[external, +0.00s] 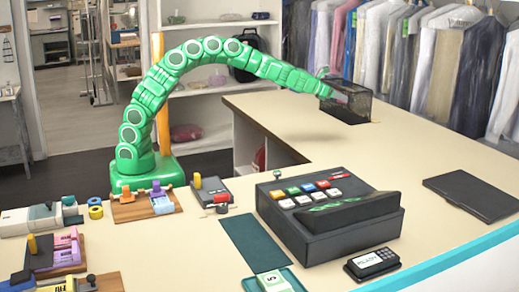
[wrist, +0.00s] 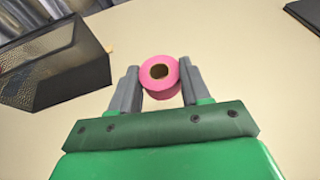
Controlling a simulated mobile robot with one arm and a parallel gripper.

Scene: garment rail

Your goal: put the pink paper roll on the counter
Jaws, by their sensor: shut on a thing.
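The pink paper roll (wrist: 171,91) shows in the wrist view, its dark core hole facing the camera. My gripper (wrist: 160,78) is shut on it, with one grey finger on each side. In the external view my gripper (external: 322,75) is at the far end of my green arm, by the black mesh bin; the roll cannot be made out there. The beige counter (external: 400,155) fills the background of the wrist view around the roll. I cannot tell whether the roll touches the counter or hangs above it.
The black mesh bin (wrist: 62,65) is close on the left in the wrist view and stands on the counter's far part (external: 347,101). A dark flat pad (external: 474,196) lies at the right. A black register (external: 325,215) stands nearer. Bare counter lies between them.

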